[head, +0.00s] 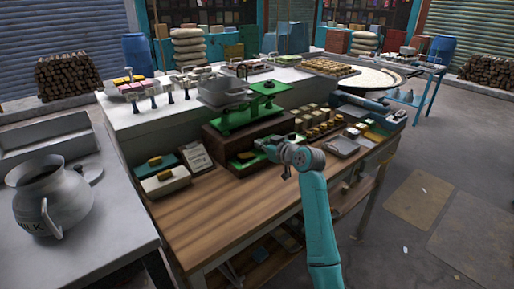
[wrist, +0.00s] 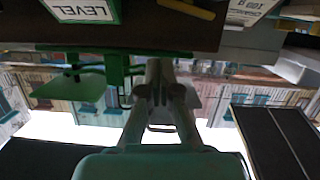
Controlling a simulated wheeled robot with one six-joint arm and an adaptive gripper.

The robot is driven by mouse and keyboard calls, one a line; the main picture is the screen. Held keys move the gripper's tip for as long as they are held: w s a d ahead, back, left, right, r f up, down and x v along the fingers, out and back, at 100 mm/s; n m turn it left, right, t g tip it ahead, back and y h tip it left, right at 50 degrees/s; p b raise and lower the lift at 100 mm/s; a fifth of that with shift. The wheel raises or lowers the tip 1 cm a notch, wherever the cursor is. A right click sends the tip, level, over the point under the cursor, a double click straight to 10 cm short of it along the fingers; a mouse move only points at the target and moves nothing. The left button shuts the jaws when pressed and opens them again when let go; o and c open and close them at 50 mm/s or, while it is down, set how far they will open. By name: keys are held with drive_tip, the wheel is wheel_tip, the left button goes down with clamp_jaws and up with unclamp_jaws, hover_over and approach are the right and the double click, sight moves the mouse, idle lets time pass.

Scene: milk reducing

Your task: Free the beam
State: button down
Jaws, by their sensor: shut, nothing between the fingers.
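A green balance scale (head: 236,117) stands on a brown wooden box (head: 228,142) at the back of the wooden counter. A grey pan (head: 222,91) is on its left and a flat green plate (head: 268,88) on its right. My gripper (head: 262,144) is in front of the box, lower than the scale. In the wrist view, my gripper (wrist: 166,92) has its fingers together and empty. Green scale parts (wrist: 118,70) show beside the fingers; I cannot tell whether they touch. What holds the beam is not clear.
Small blocks and weights (head: 318,128) crowd the right. The wooden counter's front left (head: 220,215) is clear.

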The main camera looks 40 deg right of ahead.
drive_tip(key=v, duration=0.6)
drive_tip(key=shift+s+d, duration=0.3)
drive_tip(key=shift+s, duration=0.05)
drive_tip(key=shift+r, duration=0.1)
